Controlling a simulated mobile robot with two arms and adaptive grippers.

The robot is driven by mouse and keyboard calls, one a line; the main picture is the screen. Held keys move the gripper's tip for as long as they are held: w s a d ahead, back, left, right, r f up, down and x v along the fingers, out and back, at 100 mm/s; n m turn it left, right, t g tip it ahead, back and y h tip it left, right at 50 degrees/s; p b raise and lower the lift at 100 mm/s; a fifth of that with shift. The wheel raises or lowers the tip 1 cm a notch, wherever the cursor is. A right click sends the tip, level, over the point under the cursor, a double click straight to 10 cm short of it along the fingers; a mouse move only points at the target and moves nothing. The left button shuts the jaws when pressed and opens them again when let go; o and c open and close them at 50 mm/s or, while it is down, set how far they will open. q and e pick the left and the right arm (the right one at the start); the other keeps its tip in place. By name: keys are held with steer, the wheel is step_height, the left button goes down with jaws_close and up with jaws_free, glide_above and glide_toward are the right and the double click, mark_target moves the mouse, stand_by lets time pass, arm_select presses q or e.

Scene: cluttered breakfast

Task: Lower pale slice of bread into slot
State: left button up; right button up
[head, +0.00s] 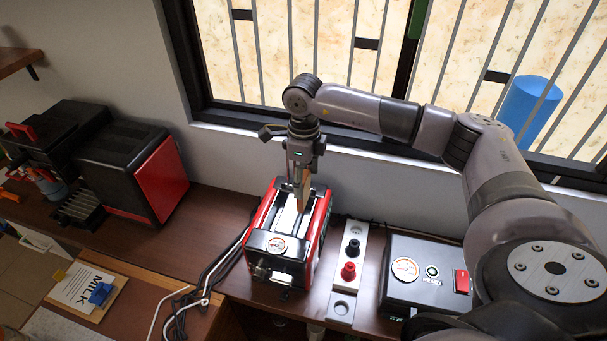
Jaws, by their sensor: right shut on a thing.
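A red and black toaster (267,243) with a pale top stands on the wooden counter below the window. My right gripper (300,191) points down over the toaster, shut on a pale slice of bread (306,189). The slice is upright and mostly hidden by the fingers. Its lower edge is at the toaster's top; I cannot tell whether it is inside a slot. My left gripper is not in view.
A black box with a red front (160,175) stands left. A grey strip with knobs (347,265) and a dark box with a red switch (428,278) are right of the toaster. Cables (222,262) lie on its left.

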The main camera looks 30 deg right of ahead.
stand_by(0.3)
steer(key=shift+f+b, duration=0.1)
steer(key=shift+b, duration=0.2)
step_height(320, 180, down, 4)
steer(key=b, duration=0.3)
step_height(320, 180, down, 5)
steer(key=b, duration=0.4)
steer(key=shift+r, duration=0.2)
stand_by(0.5)
